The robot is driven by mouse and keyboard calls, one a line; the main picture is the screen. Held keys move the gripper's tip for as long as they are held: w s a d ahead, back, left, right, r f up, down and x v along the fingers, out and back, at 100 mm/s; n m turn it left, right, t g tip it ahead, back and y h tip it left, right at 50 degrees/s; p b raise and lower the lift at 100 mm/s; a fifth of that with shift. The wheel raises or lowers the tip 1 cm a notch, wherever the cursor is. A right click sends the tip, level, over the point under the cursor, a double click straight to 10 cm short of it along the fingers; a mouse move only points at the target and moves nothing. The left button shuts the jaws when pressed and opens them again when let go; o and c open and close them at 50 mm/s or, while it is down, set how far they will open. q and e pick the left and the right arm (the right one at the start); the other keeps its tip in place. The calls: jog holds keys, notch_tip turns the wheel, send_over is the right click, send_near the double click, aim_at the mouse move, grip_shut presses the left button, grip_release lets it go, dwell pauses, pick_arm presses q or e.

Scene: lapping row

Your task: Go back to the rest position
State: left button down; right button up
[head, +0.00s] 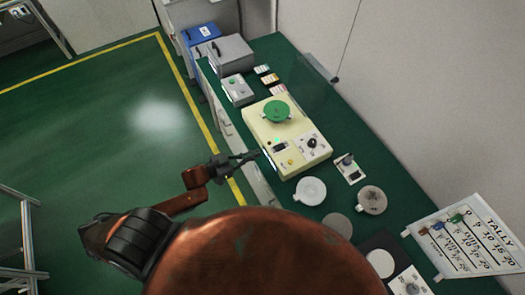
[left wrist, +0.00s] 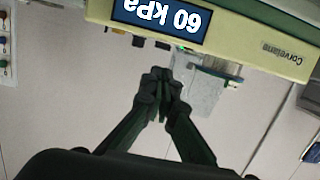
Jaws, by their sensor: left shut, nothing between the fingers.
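My left gripper (head: 252,156) is at the left edge of the bench in the head view, beside the cream machine (head: 285,138). In the left wrist view my left gripper (left wrist: 160,78) is shut, its fingertips together with nothing between them. The cream machine (left wrist: 245,45) shows there upside down, with a display reading 60 kPa. In the head view a green disc (head: 277,111) sits on top of the machine, with a black knob (head: 312,142) near its front end. My right gripper is not in view.
The green bench (head: 300,70) runs along the wall. White dish (head: 310,190), metal disc (head: 372,199), small switch box (head: 348,167) and tally board (head: 466,236) are on its near part. Grey boxes (head: 238,90) stand at the far end. Open green floor (head: 90,130) lies to the left.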

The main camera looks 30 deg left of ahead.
pick_arm(q)
jog(key=shift+s+a, duration=0.15)
jog(key=shift+s, duration=0.05)
dwell(0.5)
